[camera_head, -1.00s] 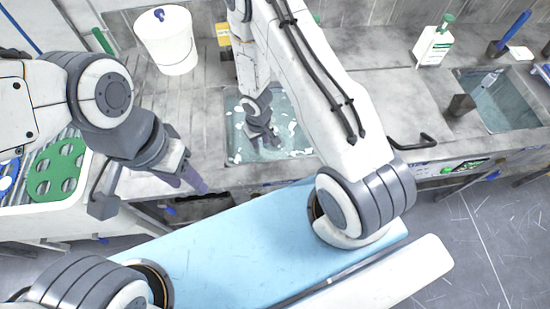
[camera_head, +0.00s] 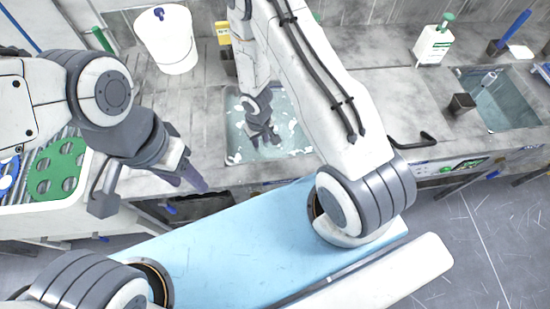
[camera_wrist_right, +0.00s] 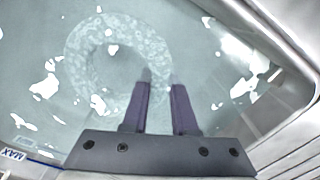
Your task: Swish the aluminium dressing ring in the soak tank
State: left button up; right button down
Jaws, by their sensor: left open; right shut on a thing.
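The soak tank (camera_head: 233,150) is a rectangular basin set in the grey bench, filled with pale blue-green liquid with white glints. My right gripper (camera_head: 264,140) reaches down into it. In the right wrist view, the pale, speckled dressing ring (camera_wrist_right: 84,50) shows blurred through the liquid. The fingertips of my right gripper (camera_wrist_right: 160,80) meet the right side of its band, shut on it. The ring is hidden or indistinct in the head view. My left gripper (camera_head: 196,182) is open and empty, in front of the bench, left of the tank.
A white bucket (camera_head: 165,45) and a yellow-labelled bottle (camera_head: 225,45) stand behind the tank. A second basin (camera_head: 505,105) and a white bottle (camera_head: 433,45) are at right. A green holed plate (camera_head: 57,168) lies at left. The tank walls (camera_wrist_right: 285,40) are close to my right gripper.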

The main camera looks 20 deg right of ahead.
dwell(0.4)
jog(key=shift+f, duration=0.1)
dwell(0.9)
notch_tip(320, 180, up, 13)
jog(key=p, duration=1.2)
jog(key=shift+f+p, duration=0.2)
jog(key=shift+p, duration=0.1)
dwell(0.9)
